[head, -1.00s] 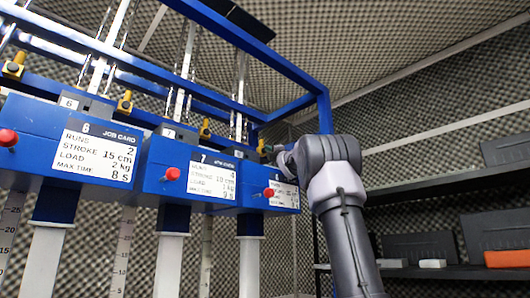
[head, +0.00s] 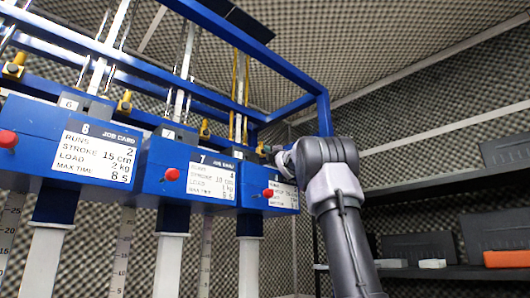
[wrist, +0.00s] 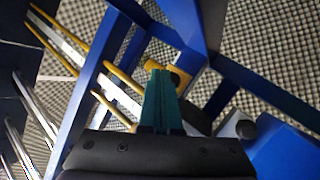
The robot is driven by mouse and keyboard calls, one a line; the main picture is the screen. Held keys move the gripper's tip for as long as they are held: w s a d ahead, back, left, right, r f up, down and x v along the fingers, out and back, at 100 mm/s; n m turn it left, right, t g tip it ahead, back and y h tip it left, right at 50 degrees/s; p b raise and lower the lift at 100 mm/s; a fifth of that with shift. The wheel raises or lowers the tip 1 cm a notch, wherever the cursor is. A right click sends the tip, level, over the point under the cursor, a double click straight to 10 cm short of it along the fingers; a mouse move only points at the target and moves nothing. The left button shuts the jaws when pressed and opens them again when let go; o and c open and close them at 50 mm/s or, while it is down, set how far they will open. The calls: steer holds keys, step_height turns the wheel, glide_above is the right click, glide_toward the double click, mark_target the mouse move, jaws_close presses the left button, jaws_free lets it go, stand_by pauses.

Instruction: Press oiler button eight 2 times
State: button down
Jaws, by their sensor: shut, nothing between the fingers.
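The third blue box (head: 262,194) in the row, after 6 and 7, stands left of my arm, which partly covers its job card; its number is not readable. A yellow oiler fitting (head: 261,148) shows above that box, beside my gripper. In the wrist view the yellow fitting (wrist: 181,73) with a dark part lies right at my fingertips. My gripper (wrist: 160,72) has slim teal fingers, shut and empty, with tips overlapping the fitting in the picture. I cannot tell whether they touch it. Yellow rods (head: 235,95) rise above the third box.
Boxes 6 (head: 70,150) and 7 (head: 187,172) have red knobs and their own yellow fittings. A blue frame (head: 323,112) with beams surrounds the fittings close to my arm. Dark shelves (head: 440,272) stand at the right.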

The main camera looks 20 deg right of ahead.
steer(key=shift+w+a+f, duration=0.15)
steer(key=shift+w+f, duration=0.15)
steer(key=shift+f, duration=0.2)
steer(key=shift+s+d+f, duration=0.15)
steer(key=shift+s+d, duration=0.05)
steer(key=shift+s, duration=0.4)
steer(key=shift+s, duration=0.1)
steer(key=shift+s+d+r, duration=0.1)
steer(key=shift+s+d, duration=0.2)
steer(key=shift+s, duration=0.5)
steer(key=shift+s+d+r, duration=0.1)
steer(key=shift+s+d, duration=0.25)
steer(key=shift+s, duration=0.5)
steer(key=shift+s+d+r, duration=0.1)
steer(key=shift+s+d, duration=0.2)
steer(key=shift+s, duration=0.5)
steer(key=shift+s, duration=0.1)
stand_by(0.4)
steer(key=s, duration=0.1)
steer(key=s+d, duration=0.1)
steer(key=s, duration=0.2)
steer(key=shift+d+r, duration=0.15)
steer(key=shift+d, duration=0.1)
